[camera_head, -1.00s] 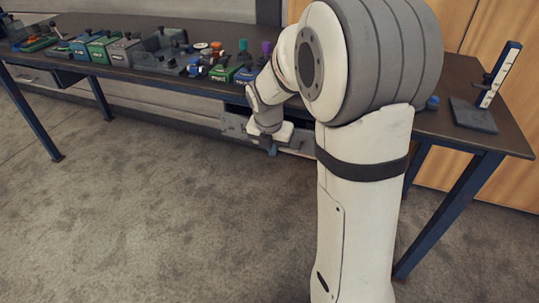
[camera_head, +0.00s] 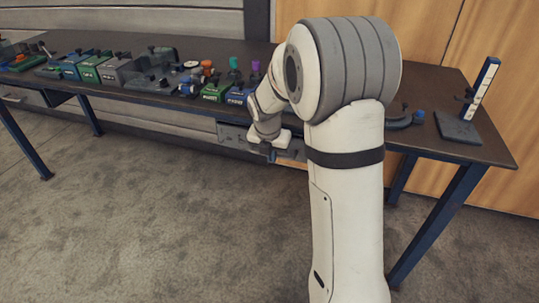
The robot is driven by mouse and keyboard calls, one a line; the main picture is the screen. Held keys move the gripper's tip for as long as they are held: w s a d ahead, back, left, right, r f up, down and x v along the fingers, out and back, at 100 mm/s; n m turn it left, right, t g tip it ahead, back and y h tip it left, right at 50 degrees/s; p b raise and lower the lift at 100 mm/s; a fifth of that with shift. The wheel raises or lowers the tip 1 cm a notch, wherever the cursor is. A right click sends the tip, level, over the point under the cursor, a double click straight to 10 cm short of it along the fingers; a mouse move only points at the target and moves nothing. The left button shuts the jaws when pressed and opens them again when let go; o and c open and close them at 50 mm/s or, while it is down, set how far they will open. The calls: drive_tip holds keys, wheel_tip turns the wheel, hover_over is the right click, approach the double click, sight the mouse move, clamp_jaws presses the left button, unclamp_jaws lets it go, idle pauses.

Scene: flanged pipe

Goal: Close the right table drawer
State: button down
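The right table drawer (camera_head: 232,136) is a grey drawer under the right half of the long dark table (camera_head: 441,143). Its front shows to the left of my gripper and a little to the right; my arm hides the rest. I cannot tell for sure how far it stands out. My gripper (camera_head: 270,154) is at the drawer's front, pointing down and small in the view. Whether it touches the drawer, and whether its fingers are open or shut, cannot be made out.
A dark plate with an upright blue-and-white scale (camera_head: 483,85) stands at the right end. A blue table leg (camera_head: 437,223) is right of my arm. The carpet (camera_head: 130,230) in front is clear.

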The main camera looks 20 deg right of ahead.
drive_tip(key=shift+w+d+r, duration=0.1)
drive_tip(key=shift+w+r, duration=0.05)
drive_tip(key=shift+w, duration=0.05)
